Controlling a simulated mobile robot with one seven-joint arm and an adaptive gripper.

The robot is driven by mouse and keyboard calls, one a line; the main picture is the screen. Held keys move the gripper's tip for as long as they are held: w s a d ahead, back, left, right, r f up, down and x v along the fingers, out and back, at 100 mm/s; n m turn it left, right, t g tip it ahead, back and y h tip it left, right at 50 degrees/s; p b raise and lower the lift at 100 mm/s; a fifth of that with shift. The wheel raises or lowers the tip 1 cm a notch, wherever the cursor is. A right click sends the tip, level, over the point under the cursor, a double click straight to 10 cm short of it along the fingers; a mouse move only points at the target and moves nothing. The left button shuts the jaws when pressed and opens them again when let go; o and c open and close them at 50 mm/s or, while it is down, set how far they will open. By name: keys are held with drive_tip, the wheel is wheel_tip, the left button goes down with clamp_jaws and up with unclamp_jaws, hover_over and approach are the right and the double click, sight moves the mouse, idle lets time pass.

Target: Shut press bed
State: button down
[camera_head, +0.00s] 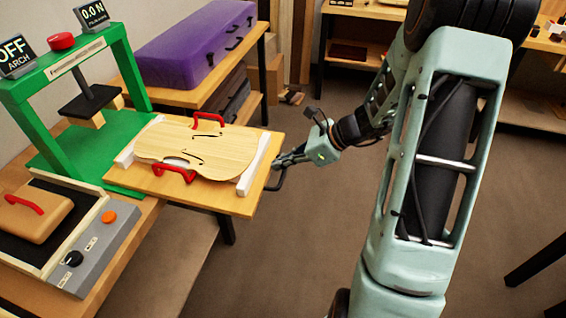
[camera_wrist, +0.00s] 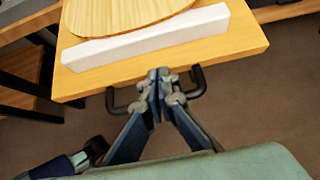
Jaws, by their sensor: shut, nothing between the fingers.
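The press bed (camera_head: 213,200) is a wooden board pulled out from the green press (camera_head: 130,75) toward the right, past the bench edge. A violin plate (camera_head: 225,150) with f-holes and two red handles lies on it between white strips. A black handle (camera_head: 277,182) is on the bed's outer edge; it also shows in the wrist view (camera_wrist: 198,84). My gripper (camera_head: 280,164) is shut and empty at this edge. In the wrist view, its fingertips (camera_wrist: 158,76) are at the middle of the black handle, hiding part of it. I cannot tell whether they touch it.
A grey-sided unit (camera_head: 112,235) with knobs stands at the lower left, holding a wooden block with a red handle. A purple case (camera_head: 195,45) lies on a table behind. Open floor lies right of the bed.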

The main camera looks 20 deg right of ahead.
sight(180, 139)
drive_tip(key=w+a+p, duration=0.1)
drive_tip(key=w+a, duration=0.4)
drive_tip(key=a, duration=0.3)
drive_tip(key=w+a, duration=0.5)
drive_tip(key=a, duration=0.4)
drive_tip(key=w+a+p, duration=0.1)
drive_tip(key=w+a, duration=0.4)
drive_tip(key=a, duration=0.4)
drive_tip(key=shift+a+p, duration=0.1)
drive_tip(key=shift+p, duration=0.2)
drive_tip(key=shift+w+a, duration=0.45)
drive_tip(key=shift+a, duration=0.25)
